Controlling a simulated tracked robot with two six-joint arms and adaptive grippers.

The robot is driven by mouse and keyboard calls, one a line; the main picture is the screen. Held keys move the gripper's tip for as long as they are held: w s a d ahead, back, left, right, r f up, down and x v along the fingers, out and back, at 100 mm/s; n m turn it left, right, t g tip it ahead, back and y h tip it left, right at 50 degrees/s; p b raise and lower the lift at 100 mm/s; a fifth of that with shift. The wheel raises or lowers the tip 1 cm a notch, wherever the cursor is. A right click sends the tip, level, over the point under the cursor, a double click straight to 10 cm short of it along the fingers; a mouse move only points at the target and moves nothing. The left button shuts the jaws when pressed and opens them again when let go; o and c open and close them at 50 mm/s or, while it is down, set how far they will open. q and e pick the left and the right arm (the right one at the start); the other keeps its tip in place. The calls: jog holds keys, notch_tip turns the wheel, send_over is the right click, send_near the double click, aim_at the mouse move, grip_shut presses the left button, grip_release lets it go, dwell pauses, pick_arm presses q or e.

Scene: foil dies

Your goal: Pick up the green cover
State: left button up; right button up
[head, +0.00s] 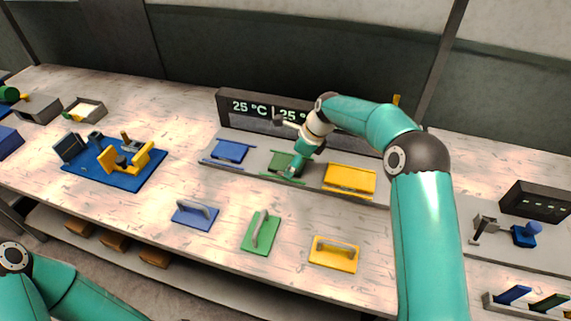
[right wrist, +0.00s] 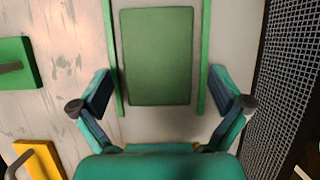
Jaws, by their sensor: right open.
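The green cover (head: 250,245), a flat plate with a raised bar handle, lies on the table in front of the station, between the blue and yellow covers. Part of it shows at the left edge of the right wrist view (right wrist: 24,52). My right gripper (head: 291,172) is over the green die place, behind the cover and apart from it. In the right wrist view, its fingers (right wrist: 160,92) are spread and empty, with a flat green plate (right wrist: 157,55) between green rails ahead of them. My left gripper is out of view; only its arm shows at the lower left.
A blue cover (head: 188,219) lies left of the green one, a yellow cover (head: 328,259) to the right. Blue (head: 230,151) and yellow (head: 350,179) die places flank the green one. A temperature display (head: 240,105) stands behind. The table around the covers is clear.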

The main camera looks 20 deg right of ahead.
jog(key=c, duration=1.2)
